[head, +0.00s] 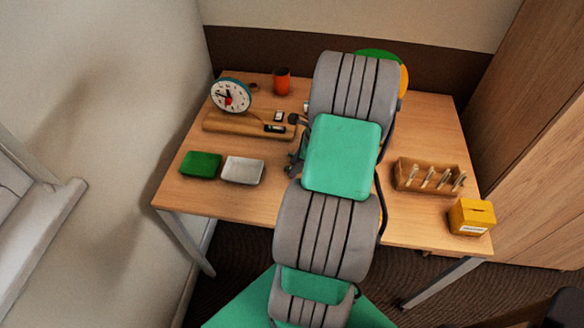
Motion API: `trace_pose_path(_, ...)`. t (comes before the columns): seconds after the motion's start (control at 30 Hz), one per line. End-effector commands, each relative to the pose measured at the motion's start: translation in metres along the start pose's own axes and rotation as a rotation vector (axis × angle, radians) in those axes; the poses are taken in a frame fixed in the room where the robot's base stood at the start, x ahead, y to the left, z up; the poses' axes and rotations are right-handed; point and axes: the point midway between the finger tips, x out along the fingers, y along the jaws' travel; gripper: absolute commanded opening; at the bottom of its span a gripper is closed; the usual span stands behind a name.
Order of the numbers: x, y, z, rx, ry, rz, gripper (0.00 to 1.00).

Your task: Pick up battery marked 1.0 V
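A wooden block or board (225,123) lies at the left back of the table. Two small dark-and-white items sit at its right end: one upright (279,116) and one lying (275,128). They may be batteries, but their markings are too small to read. My grey and green arm reaches over the middle of the table and hides much of it. Dark parts at the arm's left edge, close to the small items, seem to be my gripper (295,121). Its fingers are mostly hidden, and I cannot tell whether it holds anything.
A round clock-like dial (231,95) stands by the board, with an orange cup (282,81) behind. A wooden rack (409,176) and yellow box (471,216) stand right.

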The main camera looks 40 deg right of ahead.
Motion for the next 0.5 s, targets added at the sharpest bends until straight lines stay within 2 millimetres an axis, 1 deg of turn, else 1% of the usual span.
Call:
trace_pose_path(0.17,0.001,-0.0003,0.0008,-0.002,0.0,-0.001,0.39)
trace_pose_path(0.2,0.001,-0.0003,0.0009,-0.003,0.0,-0.001,0.37)
trace_pose_path(0.5,0.0009,-0.0001,0.0012,-0.003,0.001,0.0,0.12)
